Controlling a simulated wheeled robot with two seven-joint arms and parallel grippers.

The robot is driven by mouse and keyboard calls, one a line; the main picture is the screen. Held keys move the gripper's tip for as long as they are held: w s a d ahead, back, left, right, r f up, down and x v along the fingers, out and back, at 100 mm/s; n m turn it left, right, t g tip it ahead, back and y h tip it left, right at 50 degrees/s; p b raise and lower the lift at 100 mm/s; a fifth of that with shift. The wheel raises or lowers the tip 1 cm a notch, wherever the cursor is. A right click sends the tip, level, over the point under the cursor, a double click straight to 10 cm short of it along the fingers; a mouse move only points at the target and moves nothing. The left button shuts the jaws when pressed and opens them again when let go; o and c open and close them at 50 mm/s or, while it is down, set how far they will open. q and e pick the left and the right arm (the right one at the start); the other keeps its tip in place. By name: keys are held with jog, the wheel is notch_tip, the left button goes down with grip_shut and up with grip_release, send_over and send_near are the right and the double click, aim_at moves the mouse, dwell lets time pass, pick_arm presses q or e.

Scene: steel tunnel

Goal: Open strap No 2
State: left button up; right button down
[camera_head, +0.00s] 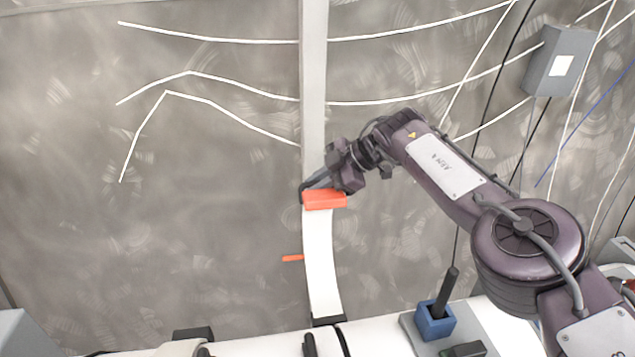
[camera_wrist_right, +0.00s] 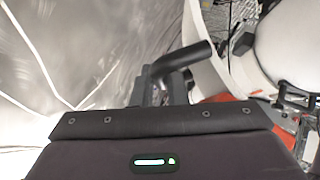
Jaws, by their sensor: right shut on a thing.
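A white strap (camera_head: 320,260) runs up from a dark fitting (camera_head: 328,321) on the white surface to an orange end piece (camera_head: 325,200), in front of a pale vertical post. My right gripper (camera_head: 308,189) is at the left upper edge of the orange piece and is shut on it; its fingers partly hide the contact. In the right wrist view a dark finger (camera_wrist_right: 182,62) shows, with part of the orange piece (camera_wrist_right: 222,98) beyond it. No number on the strap is readable. My left gripper is not in view.
A small orange peg (camera_head: 292,258) sticks out left of the strap. A blue holder (camera_head: 434,318) with a black handle stands at the lower right. A grey box (camera_head: 558,62) and cables are on the wall at the upper right. The wall at left is clear except for white lines.

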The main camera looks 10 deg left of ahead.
jog(key=shift+s+f, duration=0.15)
jog(key=shift+f, duration=0.05)
jog(key=c, duration=1.5)
grip_release()
jog(key=shift+o, duration=0.2)
jog(key=b+v, duration=0.3)
jog(key=v, duration=0.5)
jog(key=shift+a+r, duration=0.1)
